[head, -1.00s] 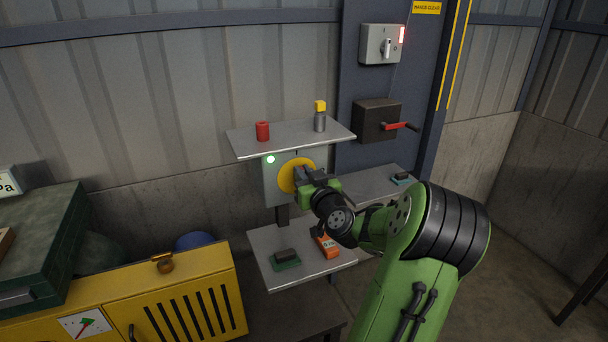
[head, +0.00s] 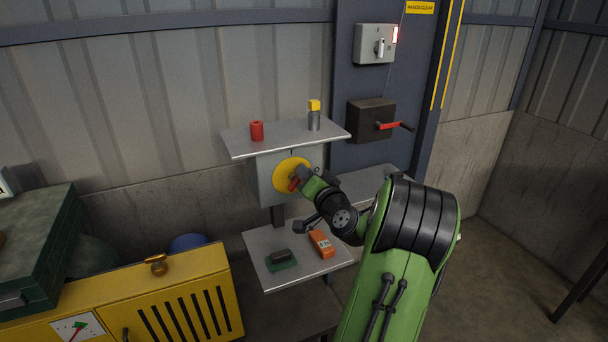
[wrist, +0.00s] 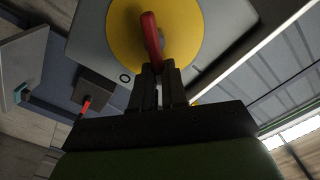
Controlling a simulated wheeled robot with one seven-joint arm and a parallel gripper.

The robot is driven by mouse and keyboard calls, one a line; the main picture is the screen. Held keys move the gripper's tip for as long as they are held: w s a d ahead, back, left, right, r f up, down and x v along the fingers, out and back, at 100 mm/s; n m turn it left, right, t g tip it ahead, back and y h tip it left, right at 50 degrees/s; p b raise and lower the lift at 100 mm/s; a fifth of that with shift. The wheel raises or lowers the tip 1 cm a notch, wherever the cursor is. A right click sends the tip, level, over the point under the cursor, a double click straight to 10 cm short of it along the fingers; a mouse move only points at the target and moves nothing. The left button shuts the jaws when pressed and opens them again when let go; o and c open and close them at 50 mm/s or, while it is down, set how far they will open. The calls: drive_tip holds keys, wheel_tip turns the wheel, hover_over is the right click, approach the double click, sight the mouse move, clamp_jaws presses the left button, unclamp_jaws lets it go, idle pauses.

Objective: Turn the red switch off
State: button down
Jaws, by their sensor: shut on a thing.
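The red switch (head: 294,184) is a bar handle on a yellow disc (head: 283,168), on the front of a grey box (head: 265,184) under a metal shelf. In the wrist view the red switch (wrist: 150,32) runs across the yellow disc (wrist: 187,30), its near end at my fingertips. A ring-shaped "O" mark (wrist: 125,77) is on the box face beside the disc. My gripper (wrist: 159,68) is shut on the handle's near end; the fingers partly hide that end. In the head view my gripper (head: 303,176) is at the disc, partly hidden by my wrist.
The shelf above (head: 236,142) bears a red can (head: 257,131) and a yellow-topped cylinder (head: 314,118). A lower shelf (head: 262,245) bears an orange device (head: 321,244) and a dark block (head: 280,256). A dark box with a red crank (head: 384,126) is on the column to the right.

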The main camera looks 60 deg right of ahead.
drive_tip(key=shift+s+d+f+m+p, duration=0.15)
drive_tip(key=shift+f+m+p, duration=0.2)
drive_tip(key=shift+m, duration=1.25)
drive_tip(key=shift+d+f+m+p, duration=0.15)
drive_tip(key=shift+f+m, duration=0.3)
drive_tip(key=shift+m, duration=1.15)
drive_tip(key=shift+s+d+f+m+p, duration=0.15)
drive_tip(key=shift+f+m, duration=0.25)
drive_tip(key=shift+m, duration=1.2)
drive_tip(key=c, duration=1.2)
unclamp_jaws()
drive_tip(key=shift+o, duration=0.2)
drive_tip(key=b+v, duration=0.4)
drive_tip(key=v, duration=1.1)
drive_tip(key=shift+s+a, duration=0.2)
drive_tip(key=shift+s, duration=0.1)
